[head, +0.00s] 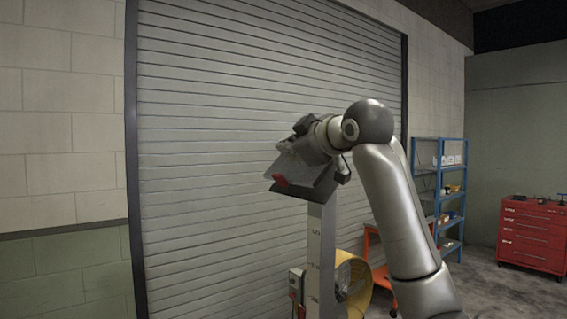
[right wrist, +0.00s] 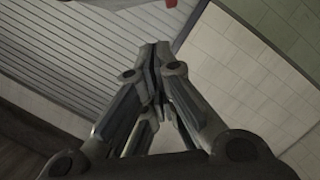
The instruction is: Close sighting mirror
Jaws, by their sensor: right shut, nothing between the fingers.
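A grey, tilted, flap-like housing, which looks like the sighting mirror (head: 308,176), sits at the top of an upright marked post (head: 320,250) in the head view. A small red tab (head: 280,181) shows at its lower left corner. A gap between its panels cannot be judged clearly. My right gripper (head: 300,128) is just above and behind the housing, and its fingertips are hard to make out there. In the right wrist view my right gripper (right wrist: 155,50) is shut and empty. A red bit (right wrist: 180,3) shows at that view's top edge, beyond the fingertips. My left gripper is not in view.
A ribbed roller shutter (head: 220,130) fills the wall behind. A yellow round fan (head: 353,284) stands low beside the post. A blue shelf rack (head: 440,190) and a red tool cabinet (head: 532,235) stand at the right, with open floor between them.

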